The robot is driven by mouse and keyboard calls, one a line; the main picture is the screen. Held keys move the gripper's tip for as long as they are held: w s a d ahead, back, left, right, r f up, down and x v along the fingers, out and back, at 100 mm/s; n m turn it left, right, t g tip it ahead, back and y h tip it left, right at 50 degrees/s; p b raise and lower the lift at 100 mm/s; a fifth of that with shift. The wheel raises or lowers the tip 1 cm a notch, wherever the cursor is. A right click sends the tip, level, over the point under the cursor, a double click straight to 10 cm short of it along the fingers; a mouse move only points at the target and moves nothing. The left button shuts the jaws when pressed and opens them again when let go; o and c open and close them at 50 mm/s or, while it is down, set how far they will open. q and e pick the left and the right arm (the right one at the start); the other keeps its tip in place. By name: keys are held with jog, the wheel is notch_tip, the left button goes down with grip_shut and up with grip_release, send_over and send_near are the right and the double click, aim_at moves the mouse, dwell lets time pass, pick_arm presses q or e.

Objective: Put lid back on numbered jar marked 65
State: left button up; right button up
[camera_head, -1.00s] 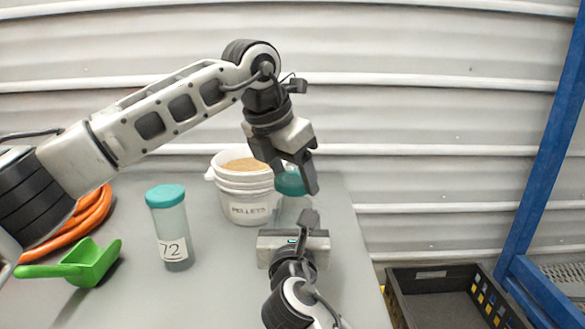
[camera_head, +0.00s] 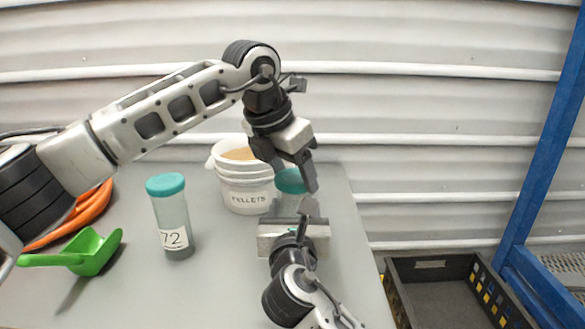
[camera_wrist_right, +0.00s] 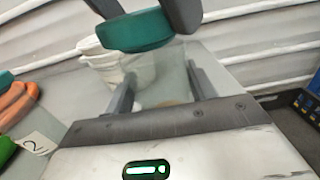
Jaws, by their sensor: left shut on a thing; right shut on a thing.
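My left gripper (camera_head: 298,172) is shut on a teal lid (camera_head: 290,182), which also shows in the right wrist view (camera_wrist_right: 135,32), slightly tilted there. A clear jar (camera_wrist_right: 163,78) stands between the fingers of my right gripper (camera_wrist_right: 160,85), which is shut on it. In the head view the right gripper (camera_head: 306,212) is below the lid, partly covering the jar (camera_head: 284,207). The lid is at or just above the jar's top; I cannot tell whether they touch. The jar's number label is not visible.
A jar labelled 72 (camera_head: 172,225) with its teal lid on stands to the left. A white pellets bucket (camera_head: 246,197) is just behind. A green scoop (camera_head: 92,252) and orange hose (camera_head: 90,213) lie at left. A dark crate (camera_head: 435,270) is beyond the table's right edge.

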pick_arm(q)
jog(key=shift+f, duration=0.6)
pick_arm(e)
grip_shut()
pick_arm(q)
jog(key=m+g, duration=0.1)
jog(key=m, duration=0.1)
jog(key=m+g+h, duration=0.1)
jog(key=m, duration=0.2)
jog(key=shift+w+m, duration=0.15)
jog(key=shift+m, duration=0.15)
jog(key=m+g, duration=0.2)
jog(key=m, duration=0.3)
jog(key=shift+w, duration=0.1)
jog(key=shift+m+g, duration=0.4)
jog(key=shift+m, duration=0.8)
jog(key=o, duration=0.9)
